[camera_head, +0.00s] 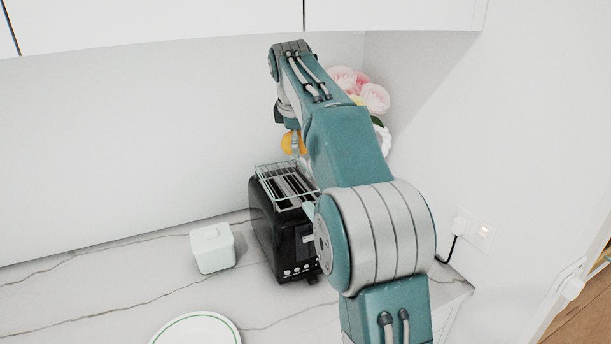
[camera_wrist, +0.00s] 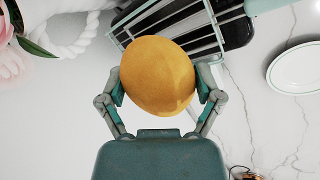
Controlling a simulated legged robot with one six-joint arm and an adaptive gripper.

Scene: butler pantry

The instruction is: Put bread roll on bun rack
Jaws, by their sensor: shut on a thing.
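The bread roll (camera_wrist: 157,76) is golden brown and held between the two fingers of my gripper (camera_wrist: 160,90) in the wrist view. In the head view, a small orange part of the roll (camera_head: 293,143) shows below the end of my arm, behind the rack; my gripper is mostly hidden there. The bun rack (camera_head: 284,181) is a pale green wire frame on top of the black toaster (camera_head: 268,232). In the wrist view, the rack (camera_wrist: 205,45) lies just beyond the roll, which covers part of it. Whether roll and rack touch, I cannot tell.
A small white lidded box (camera_head: 212,249) stands left of the toaster. A white plate with a green rim (camera_head: 196,330) lies at the front. Pink flowers (camera_head: 372,97) stand behind my arm, by the wall corner. The counter's left side (camera_head: 100,275) is clear.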

